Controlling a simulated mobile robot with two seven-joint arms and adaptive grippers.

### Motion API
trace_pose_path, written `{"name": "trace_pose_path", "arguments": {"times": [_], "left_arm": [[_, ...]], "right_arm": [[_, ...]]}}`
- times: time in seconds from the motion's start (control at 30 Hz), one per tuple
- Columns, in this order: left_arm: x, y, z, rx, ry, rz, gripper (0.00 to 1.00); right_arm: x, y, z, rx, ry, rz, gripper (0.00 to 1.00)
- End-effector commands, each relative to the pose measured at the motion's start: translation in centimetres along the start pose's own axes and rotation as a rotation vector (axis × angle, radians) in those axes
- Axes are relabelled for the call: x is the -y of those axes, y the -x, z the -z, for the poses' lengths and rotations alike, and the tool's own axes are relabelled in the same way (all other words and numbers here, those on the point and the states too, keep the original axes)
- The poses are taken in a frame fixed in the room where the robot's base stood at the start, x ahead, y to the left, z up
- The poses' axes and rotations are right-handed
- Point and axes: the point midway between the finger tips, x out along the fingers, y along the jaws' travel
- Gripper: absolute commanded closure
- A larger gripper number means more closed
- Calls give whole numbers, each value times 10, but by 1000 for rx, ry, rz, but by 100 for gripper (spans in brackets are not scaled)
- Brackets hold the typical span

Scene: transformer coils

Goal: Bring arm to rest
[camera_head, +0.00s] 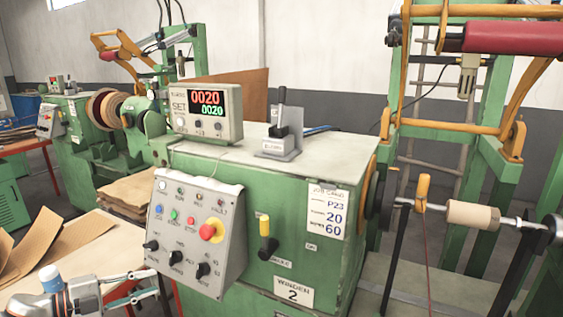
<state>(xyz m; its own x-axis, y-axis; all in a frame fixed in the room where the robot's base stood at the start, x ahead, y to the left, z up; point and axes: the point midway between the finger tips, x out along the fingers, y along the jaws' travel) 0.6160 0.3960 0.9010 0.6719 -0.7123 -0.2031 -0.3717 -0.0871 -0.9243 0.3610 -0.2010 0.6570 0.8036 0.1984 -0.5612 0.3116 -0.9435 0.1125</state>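My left gripper (155,284) is at the bottom left, over the front edge of the workbench with cardboard sheets. Its two fingers point right and stand apart with nothing between them. They are near the lower left of the grey control panel (195,232) of the green winding machine (300,255); I cannot tell whether they touch it. Part of my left arm (55,290) shows with a blue-and-white cap. My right gripper and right arm are not in view.
A display box (207,112) reading 0020 and a lever (281,125) stand on the machine top. A shaft with a pale coil core (472,215) sticks out at the right. Brown sheets (80,245) lie at the left. A second green machine (85,140) stands behind.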

Motion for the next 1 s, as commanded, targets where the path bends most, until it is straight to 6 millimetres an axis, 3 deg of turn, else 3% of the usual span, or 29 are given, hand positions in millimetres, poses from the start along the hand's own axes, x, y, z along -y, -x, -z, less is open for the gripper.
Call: {"name": "trace_pose_path", "arguments": {"times": [0.03,0.1,0.3,0.47,0.6,0.8,1.0], "left_arm": [[-31,-23,22,-5,80,36,76],[-63,-45,45,17,185,87,76],[-150,-76,104,153,523,194,76],[-220,-70,146,324,813,229,76],[-277,-50,180,486,1046,223,76],[-326,-23,212,643,1242,194,76],[-338,-16,220,681,1284,182,76]], "right_arm": [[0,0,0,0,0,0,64],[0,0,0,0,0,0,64],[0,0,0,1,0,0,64],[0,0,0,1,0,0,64],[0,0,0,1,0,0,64],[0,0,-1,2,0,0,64],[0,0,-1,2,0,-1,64]]}}
